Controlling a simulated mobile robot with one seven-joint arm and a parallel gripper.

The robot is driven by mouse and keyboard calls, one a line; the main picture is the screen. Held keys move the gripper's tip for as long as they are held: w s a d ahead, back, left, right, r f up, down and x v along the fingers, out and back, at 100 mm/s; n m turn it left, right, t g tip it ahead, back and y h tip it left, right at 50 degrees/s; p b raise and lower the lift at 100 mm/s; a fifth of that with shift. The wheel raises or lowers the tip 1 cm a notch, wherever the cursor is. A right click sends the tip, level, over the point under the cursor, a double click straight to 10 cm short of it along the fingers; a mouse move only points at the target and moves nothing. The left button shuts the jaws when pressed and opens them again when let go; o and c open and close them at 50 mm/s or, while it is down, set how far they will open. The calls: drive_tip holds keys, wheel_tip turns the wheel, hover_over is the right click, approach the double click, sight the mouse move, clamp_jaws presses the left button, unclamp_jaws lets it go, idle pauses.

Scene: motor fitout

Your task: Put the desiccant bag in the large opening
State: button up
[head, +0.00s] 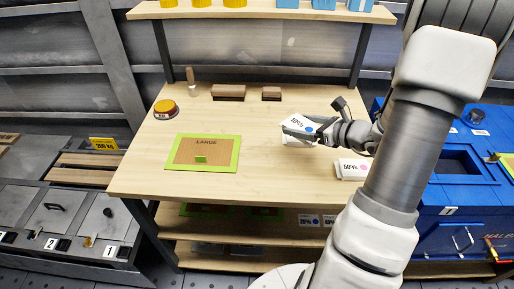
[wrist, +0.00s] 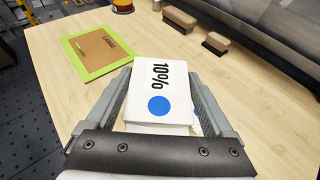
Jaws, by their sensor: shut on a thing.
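My gripper (head: 322,132) is shut on a white desiccant bag (head: 299,124) marked 10% with a blue dot. The bag also shows in the wrist view (wrist: 158,82), between the two fingers. It is over the right half of the wooden table. More white material shows just beneath it; I cannot tell whether it is another bag. Another white bag (head: 351,169), marked 50% with a pink dot, lies nearer the table's right edge. A blue housing (head: 432,187) at the right has a dark rectangular opening (head: 456,164) in its top, partly beside my arm.
A green-edged cork mat (head: 234,158) labelled LARGE lies on the table with a small green piece on it. A round orange-topped object (head: 165,108) and two brown blocks (head: 228,92) stand at the back. Grey lidded units (head: 60,215) are at the left.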

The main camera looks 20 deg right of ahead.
drive_tip(key=shift+s+d+f, duration=0.1)
drive_tip(key=shift+s+d, duration=0.1)
drive_tip(key=shift+d, duration=0.3)
drive_tip(key=b, duration=0.3)
hover_over(264, 152)
wheel_tip(264, 152, down, 7)
drive_tip(key=shift+f, duration=0.1)
drive_tip(key=shift+f+b, duration=0.5)
drive_tip(key=shift+f, duration=1.3)
drive_tip(key=shift+f, duration=0.1)
drive_tip(key=shift+f, duration=0.15)
drive_tip(key=o, duration=1.2)
drive_tip(key=shift+o, duration=0.2)
drive_tip(key=shift+m, duration=0.3)
